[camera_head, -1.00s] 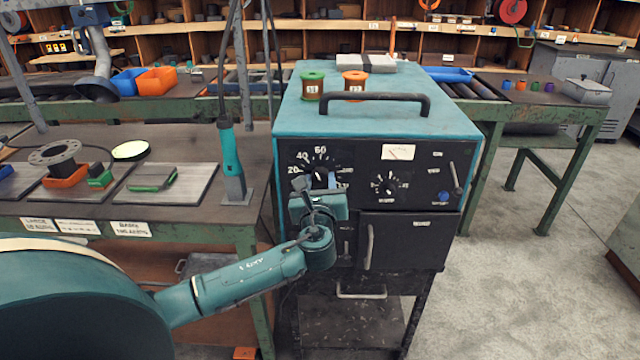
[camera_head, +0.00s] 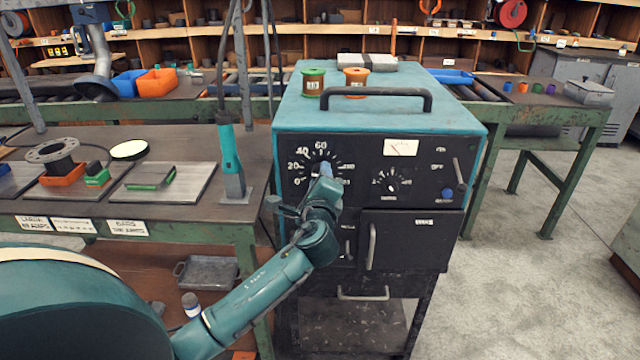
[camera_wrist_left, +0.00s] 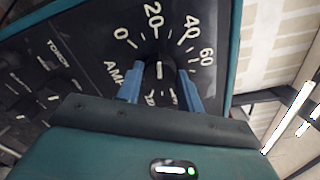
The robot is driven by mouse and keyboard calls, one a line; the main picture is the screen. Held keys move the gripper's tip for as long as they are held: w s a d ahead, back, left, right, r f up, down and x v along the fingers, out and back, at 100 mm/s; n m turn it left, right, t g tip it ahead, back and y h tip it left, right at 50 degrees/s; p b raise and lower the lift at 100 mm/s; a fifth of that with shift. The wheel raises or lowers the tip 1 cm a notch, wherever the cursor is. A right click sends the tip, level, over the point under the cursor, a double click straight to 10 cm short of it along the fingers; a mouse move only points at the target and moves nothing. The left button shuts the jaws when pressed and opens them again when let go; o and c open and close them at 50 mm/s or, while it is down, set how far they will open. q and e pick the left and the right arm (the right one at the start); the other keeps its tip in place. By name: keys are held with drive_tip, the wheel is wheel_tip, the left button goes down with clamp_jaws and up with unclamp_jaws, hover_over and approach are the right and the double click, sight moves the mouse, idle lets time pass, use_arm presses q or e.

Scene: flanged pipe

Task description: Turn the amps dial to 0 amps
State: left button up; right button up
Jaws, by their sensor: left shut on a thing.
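The amps dial (camera_head: 316,172) is a black knob with white numbers around it, on the upper left of the welder's dark front panel. In the left wrist view, the knob (camera_wrist_left: 160,71) shows a white mark roughly upright in the picture, towards the 20; its exact reading is hard to tell. The numbers 0, 20, 40 and 60 run along the top. My left gripper (camera_head: 325,171) has its blue fingers on either side of the knob, shut on it; they also show in the left wrist view (camera_wrist_left: 161,88). My right gripper is not in view.
The welder (camera_head: 385,110) has a second, smaller dial (camera_head: 391,184), a gauge and a lever (camera_head: 459,172) to the right. Two spools and a black handle (camera_head: 376,97) are on its top. A workbench (camera_head: 190,222) with plates stands close on the left. Floor is open at right.

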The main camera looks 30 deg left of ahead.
use_arm(q)
drive_tip(key=shift+f+n+b, duration=0.15)
drive_tip(key=shift+n+b, duration=1.45)
drive_tip(key=shift+n, duration=2.7)
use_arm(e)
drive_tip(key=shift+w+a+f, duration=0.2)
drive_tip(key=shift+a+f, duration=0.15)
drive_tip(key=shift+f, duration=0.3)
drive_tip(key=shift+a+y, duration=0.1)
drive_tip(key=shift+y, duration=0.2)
use_arm(q)
drive_tip(key=o, duration=1)
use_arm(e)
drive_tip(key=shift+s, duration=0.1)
